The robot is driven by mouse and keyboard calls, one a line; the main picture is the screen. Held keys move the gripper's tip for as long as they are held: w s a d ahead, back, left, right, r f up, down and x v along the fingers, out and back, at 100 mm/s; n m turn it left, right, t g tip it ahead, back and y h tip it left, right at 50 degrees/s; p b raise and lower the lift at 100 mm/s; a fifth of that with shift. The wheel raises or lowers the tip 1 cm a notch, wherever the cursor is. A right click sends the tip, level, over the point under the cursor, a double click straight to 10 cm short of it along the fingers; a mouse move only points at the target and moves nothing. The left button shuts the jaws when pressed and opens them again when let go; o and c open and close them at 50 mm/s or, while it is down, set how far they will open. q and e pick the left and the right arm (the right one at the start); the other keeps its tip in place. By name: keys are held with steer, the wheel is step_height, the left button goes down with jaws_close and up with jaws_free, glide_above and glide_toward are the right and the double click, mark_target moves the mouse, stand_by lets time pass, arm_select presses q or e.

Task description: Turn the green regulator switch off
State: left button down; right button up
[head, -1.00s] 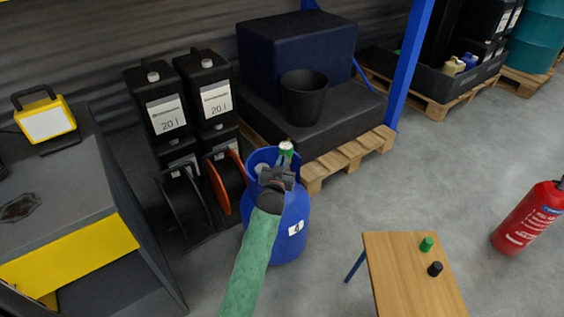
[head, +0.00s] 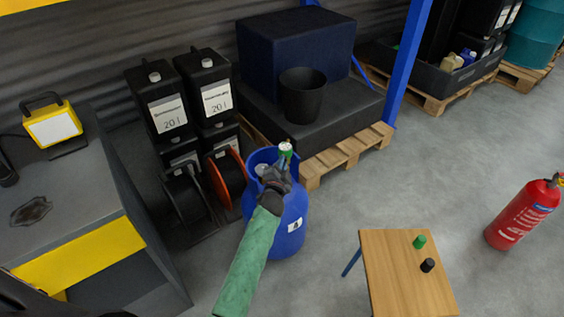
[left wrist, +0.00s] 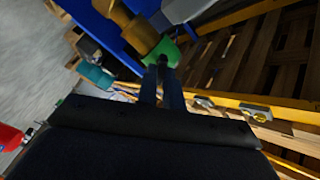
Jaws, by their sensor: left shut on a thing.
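A blue gas cylinder (head: 287,237) with a white label stands on the floor in the middle of the head view. The green regulator switch (head: 286,151) shows at its top, partly hidden by my gripper. In the left wrist view the green switch (left wrist: 161,50) sits at my fingertips beside a brass-coloured fitting (left wrist: 138,28). My left gripper (head: 283,163) reaches over the cylinder's collar and is shut on the switch; its fingers also show in the left wrist view (left wrist: 163,72). The switch's exact angle is hard to tell. My right gripper is not in view.
Behind the cylinder is a wooden pallet (head: 340,156) with dark boxes and a black bucket (head: 302,95). Hose reels (head: 227,177) stand close at left. A small wooden table (head: 395,275) and a red extinguisher (head: 522,213) are at right, with clear floor between.

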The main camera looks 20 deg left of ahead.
arm_select(q)
steer(key=m+p, duration=0.1)
steer(key=m, duration=0.5)
steer(key=shift+f+m, duration=0.1)
steer(key=shift+m, duration=0.2)
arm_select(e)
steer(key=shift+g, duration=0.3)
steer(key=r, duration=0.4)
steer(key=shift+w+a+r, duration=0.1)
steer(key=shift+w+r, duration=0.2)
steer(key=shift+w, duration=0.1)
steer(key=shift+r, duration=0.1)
arm_select(q)
steer(key=c, duration=1.5)
jaws_free()
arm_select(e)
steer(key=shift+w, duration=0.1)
